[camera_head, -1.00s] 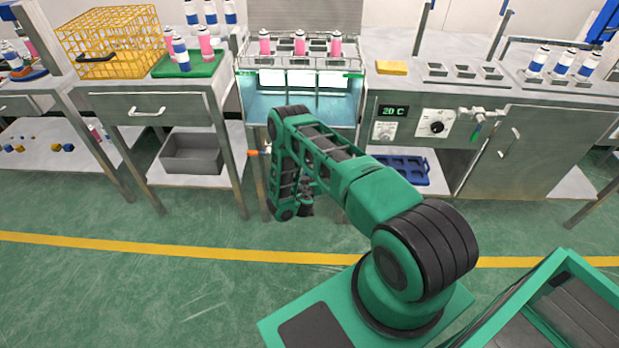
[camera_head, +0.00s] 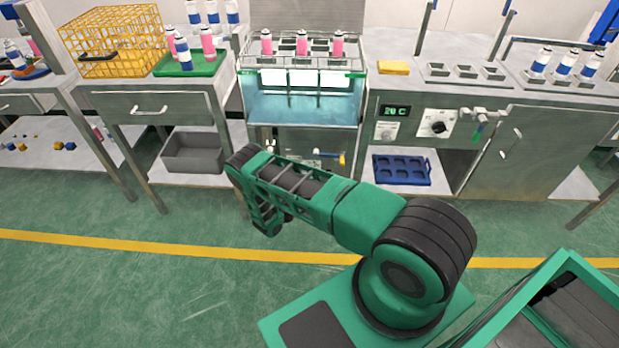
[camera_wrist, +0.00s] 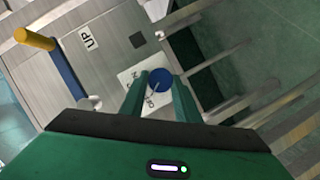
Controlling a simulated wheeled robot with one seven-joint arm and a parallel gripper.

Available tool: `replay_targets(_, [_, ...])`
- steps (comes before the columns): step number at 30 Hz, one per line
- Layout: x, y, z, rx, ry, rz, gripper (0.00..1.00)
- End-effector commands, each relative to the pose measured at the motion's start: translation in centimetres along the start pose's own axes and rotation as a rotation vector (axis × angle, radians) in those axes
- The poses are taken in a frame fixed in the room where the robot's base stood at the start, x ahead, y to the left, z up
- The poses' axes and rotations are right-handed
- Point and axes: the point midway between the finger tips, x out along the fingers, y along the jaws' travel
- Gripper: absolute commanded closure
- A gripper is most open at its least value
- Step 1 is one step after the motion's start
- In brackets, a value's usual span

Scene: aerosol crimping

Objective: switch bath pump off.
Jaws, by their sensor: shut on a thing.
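My gripper (camera_wrist: 160,98) is in the wrist view, its two green fingers closed around a round blue knob (camera_wrist: 160,79). The knob sits over a white label plate (camera_wrist: 128,78) on a steel panel; part of its lettering is hidden by the fingers. I cannot read the knob's setting. In the head view the water bath (camera_head: 262,108) stands lit at the back centre, and my arm reaches toward the lower left of its front. The gripper and knob are hidden there.
A blue lever with a yellow end (camera_wrist: 36,39) lies left of my gripper, near an "UP" label (camera_wrist: 90,40); the head view shows it at the bath front (camera_head: 342,158). Steel rails and legs (camera_wrist: 235,103) are close on the right. A grey bin (camera_head: 193,155) stands under the left table.

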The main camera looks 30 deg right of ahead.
Motion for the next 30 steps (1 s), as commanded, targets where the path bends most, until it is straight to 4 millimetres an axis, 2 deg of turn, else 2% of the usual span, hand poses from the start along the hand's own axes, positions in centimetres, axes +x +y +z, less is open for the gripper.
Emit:
replay_targets(19, [-0.23,-0.46,0.20,-0.048,-0.003,0.012,0.93])
replay_targets(20, [-0.24,-0.46,0.20,-0.048,-0.003,0.012,0.66])
replay_targets(21, [-0.23,-0.44,0.18,-0.048,-0.002,0.012,0.57])
replay_targets(22, [-0.21,-0.42,0.17,-0.048,-0.002,0.012,0.52])
replay_targets(30, [-0.14,-0.26,0.08,-0.047,-0.001,0.016,0.52])
